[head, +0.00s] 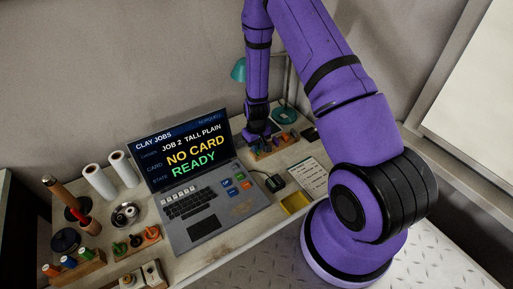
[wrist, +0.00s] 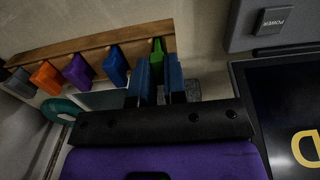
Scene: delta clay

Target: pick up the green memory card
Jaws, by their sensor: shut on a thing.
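The green memory card (wrist: 157,49) shows as a narrow strip between my fingers in the wrist view, at the end of the card row beside the wooden rack (wrist: 100,40). My gripper (wrist: 158,70) is shut on it, with one blue finger on each side. I cannot tell whether the card's lower end sits in its slot. In the head view, my gripper (head: 259,138) is down at the rack, right of the laptop, and the green card is not clear there.
Blue (wrist: 115,66), purple (wrist: 77,70), orange (wrist: 46,76) and grey (wrist: 18,80) cards stand beside the green one. The laptop (head: 188,150) reads "NO CARD" and "READY". A teal lamp (head: 239,70) stands behind. A yellow tray (head: 296,203) sits at the table's front edge.

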